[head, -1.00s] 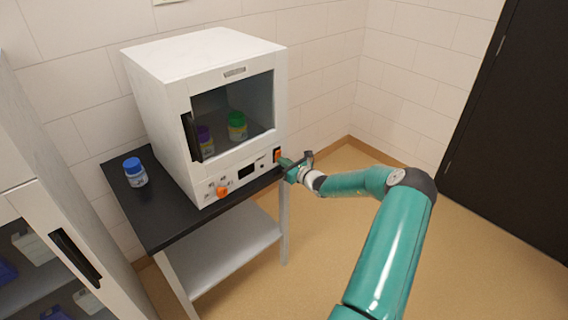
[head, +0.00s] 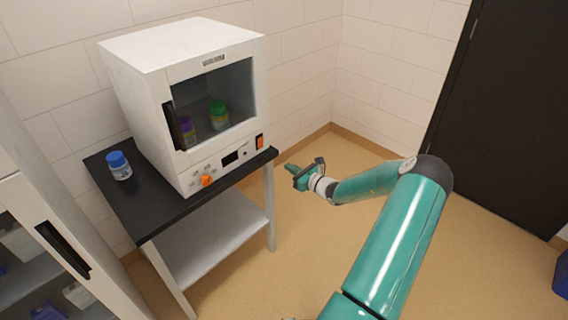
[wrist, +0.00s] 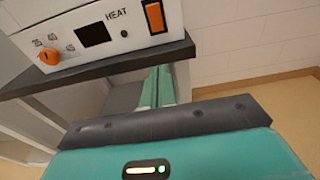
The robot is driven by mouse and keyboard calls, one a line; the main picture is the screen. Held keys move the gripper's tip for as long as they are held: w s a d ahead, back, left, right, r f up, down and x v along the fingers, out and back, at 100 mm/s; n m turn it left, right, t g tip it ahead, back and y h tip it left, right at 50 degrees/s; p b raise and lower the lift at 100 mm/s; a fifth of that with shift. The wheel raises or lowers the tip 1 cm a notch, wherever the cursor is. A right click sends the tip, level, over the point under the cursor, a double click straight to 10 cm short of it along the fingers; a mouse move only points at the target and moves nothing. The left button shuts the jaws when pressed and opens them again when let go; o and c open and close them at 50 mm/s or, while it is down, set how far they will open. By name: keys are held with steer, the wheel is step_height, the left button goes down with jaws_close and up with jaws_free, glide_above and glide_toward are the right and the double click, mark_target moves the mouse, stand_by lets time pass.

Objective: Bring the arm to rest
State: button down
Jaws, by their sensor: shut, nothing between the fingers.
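My gripper (head: 291,168) is shut and empty, at the end of my teal arm, to the right of the white oven-like cabinet (head: 180,50) and apart from it. In the wrist view its two teal fingers (wrist: 157,88) lie together, below the front edge of the black tabletop. The cabinet's orange switch (head: 260,142) also shows in the wrist view (wrist: 155,17), beside the word HEAT. An orange knob (head: 207,181) sits lower left on the panel. The cabinet door is shut; a purple-capped jar (head: 187,130) and a green-capped jar (head: 218,116) show behind its window.
A blue-capped jar (head: 119,166) stands on the black tabletop (head: 130,205), left of the cabinet. A white cupboard (head: 40,215) stands at the left. A dark door (head: 500,110) is at the right. The floor (head: 310,225) around my gripper is clear.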

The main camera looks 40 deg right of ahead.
steer(key=shift+s+f, duration=0.1)
steer(key=shift+s, duration=0.1)
stand_by(0.3)
steer(key=a+r+n+g+y, duration=0.25)
steer(key=a+r+n, duration=0.3)
steer(key=a, duration=0.45)
steer(key=a+r+n+g+y, duration=0.2)
steer(key=a+r+n+g, duration=0.4)
steer(key=a, duration=0.5)
steer(key=a+r+n+g+y, duration=0.2)
steer(key=a+r+n+y, duration=0.15)
steer(key=a+n, duration=0.55)
steer(key=s+a+r+n+h, duration=0.3)
steer(key=s+a+r+n, duration=0.1)
steer(key=s, duration=0.4)
steer(key=s+a+r+n+h, duration=0.2)
steer(key=s+a+r+n, duration=0.3)
steer(key=s, duration=0.3)
steer(key=s+a+r+n+h, duration=0.3)
steer(key=s+a+r+n, duration=0.2)
steer(key=s, duration=0.3)
steer(key=shift+a+r+n+g+h, duration=0.3)
steer(key=shift+r+n+g, duration=0.15)
steer(key=shift+r+n, duration=0.1)
